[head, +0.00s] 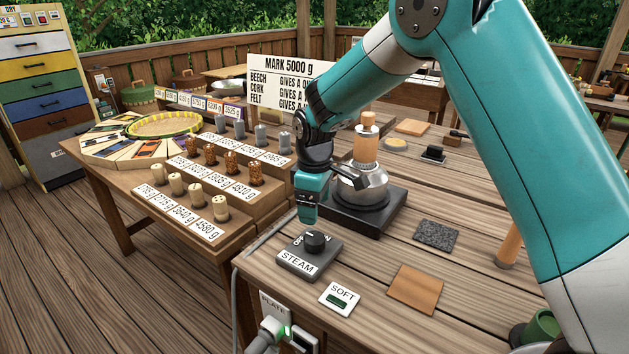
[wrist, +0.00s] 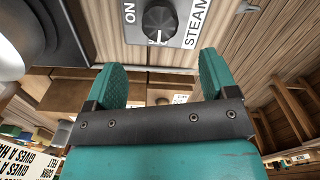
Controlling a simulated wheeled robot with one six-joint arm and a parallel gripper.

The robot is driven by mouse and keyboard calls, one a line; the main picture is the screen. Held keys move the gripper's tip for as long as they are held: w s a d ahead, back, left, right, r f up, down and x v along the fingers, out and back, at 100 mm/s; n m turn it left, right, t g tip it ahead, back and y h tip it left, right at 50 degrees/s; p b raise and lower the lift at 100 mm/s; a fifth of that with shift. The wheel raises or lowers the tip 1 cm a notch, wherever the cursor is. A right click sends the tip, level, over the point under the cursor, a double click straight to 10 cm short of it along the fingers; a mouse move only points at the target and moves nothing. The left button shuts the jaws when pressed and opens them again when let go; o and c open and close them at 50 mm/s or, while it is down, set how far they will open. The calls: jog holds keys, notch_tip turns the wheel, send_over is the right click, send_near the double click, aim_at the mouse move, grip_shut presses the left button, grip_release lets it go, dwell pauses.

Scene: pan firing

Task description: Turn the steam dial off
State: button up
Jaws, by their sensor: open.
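The steam dial is a black round knob (head: 316,241) on a grey box labelled STEAM (head: 297,262) near the table's left edge. In the wrist view the knob (wrist: 160,18) sits at the top, with a white mark on its lower side and the word ON to its left. The box's other lettering is partly hidden by the knob. My gripper (head: 307,210) hangs above and just behind the knob, apart from it. In the wrist view my gripper (wrist: 161,75) has its two teal fingers wide apart with nothing between them.
A SOFT display (head: 341,298), a grey felt square (head: 436,235) and a cork-coloured square (head: 415,289) lie nearby.

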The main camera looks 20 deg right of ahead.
notch_tip(320, 180, up, 7)
dwell(0.3)
jog(key=s+a+r+m+y, duration=0.1)
jog(key=s+r, duration=0.1)
jog(key=s, duration=0.8)
jog(key=s+a+r+m+y, duration=0.1)
jog(key=s+a+r, duration=0.1)
jog(key=s, duration=0.8)
jog(key=s+a+r+m+y, duration=0.1)
jog(key=s+r+y, duration=0.1)
jog(key=s, duration=0.8)
jog(key=shift+s+a+r, duration=0.15)
jog(key=shift+s+a, duration=0.15)
jog(key=shift+s, duration=0.1)
